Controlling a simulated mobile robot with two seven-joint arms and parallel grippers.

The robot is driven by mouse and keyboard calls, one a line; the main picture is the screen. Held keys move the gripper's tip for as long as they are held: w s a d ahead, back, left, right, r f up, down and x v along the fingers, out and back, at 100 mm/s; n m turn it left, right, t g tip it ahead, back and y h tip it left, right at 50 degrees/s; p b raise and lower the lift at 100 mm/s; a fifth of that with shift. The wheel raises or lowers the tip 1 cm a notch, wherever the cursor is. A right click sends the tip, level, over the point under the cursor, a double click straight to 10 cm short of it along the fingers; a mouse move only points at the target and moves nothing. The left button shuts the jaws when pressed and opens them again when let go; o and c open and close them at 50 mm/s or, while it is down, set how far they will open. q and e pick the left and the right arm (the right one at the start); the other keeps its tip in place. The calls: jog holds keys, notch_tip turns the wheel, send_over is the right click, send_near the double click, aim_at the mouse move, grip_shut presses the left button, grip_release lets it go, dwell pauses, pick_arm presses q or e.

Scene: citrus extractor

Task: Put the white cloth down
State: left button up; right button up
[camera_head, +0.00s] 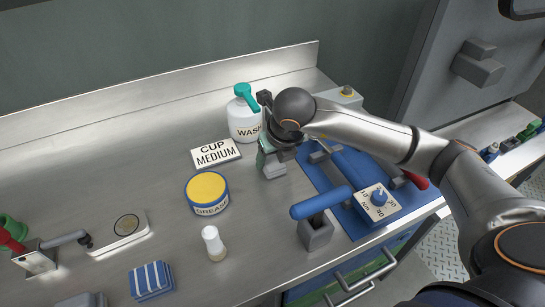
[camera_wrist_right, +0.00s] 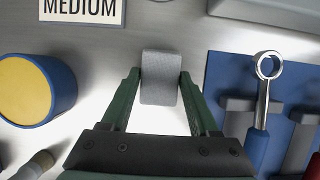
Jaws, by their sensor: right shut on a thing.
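The white cloth (camera_head: 274,171) looks like a small pale grey-white folded pad. My right gripper (camera_head: 268,157) is shut on it and points down at the steel counter, between the cup sign and the blue mat. In the right wrist view the cloth (camera_wrist_right: 161,75) sits between the two green fingers (camera_wrist_right: 161,88), and its upper end sticks out past the tips. I cannot tell whether the cloth touches the counter. My left gripper is not in view.
A WASH bottle (camera_head: 243,120) stands behind the gripper. The CUP MEDIUM sign (camera_head: 216,153) and yellow-lidded grease tin (camera_head: 207,192) are left. The blue mat (camera_head: 345,215) with tools, a dial box (camera_head: 378,204) and a blue-handled holder (camera_head: 316,234) are right. Bare counter lies in front.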

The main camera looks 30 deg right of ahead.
jog(key=shift+f+b, duration=0.25)
jog(key=shift+b, duration=0.05)
jog(key=o, duration=1.3)
jog(key=shift+r, duration=0.1)
jog(key=shift+o, duration=0.2)
jog(key=shift+r+p, duration=0.4)
jog(key=shift+r, duration=0.1)
jog(key=v, duration=1.1)
jog(key=shift+s+r, duration=0.15)
jog(key=shift+r, duration=0.05)
